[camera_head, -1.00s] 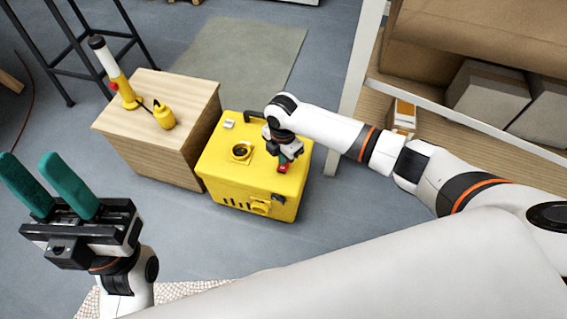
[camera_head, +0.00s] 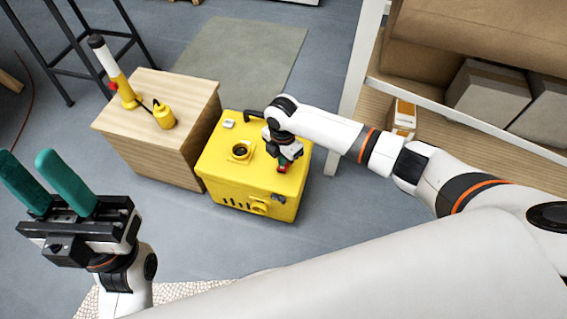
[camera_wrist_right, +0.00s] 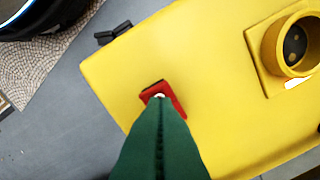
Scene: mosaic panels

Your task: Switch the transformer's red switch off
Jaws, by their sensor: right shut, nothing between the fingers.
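The yellow transformer (camera_head: 222,175) stands on the floor in the middle of the head view. Its red switch (camera_head: 283,169) is on the top face near the right edge, partly hidden by my right gripper (camera_head: 287,160). In the right wrist view the red switch (camera_wrist_right: 174,98) shows with a dark strip along one edge, and the shut green fingers (camera_wrist_right: 160,112) are over its lower part. Whether the fingertips touch it I cannot tell. My left gripper (camera_head: 45,175) is open and empty at the left, away from the transformer.
A wooden cabinet (camera_head: 190,150) stands left of the transformer, carrying a yellow-and-white lamp (camera_head: 117,80) and a small yellow bottle (camera_head: 163,115). A shelf with cardboard boxes (camera_head: 485,93) is at the right. A round socket (camera_wrist_right: 292,44) rises from the transformer's top.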

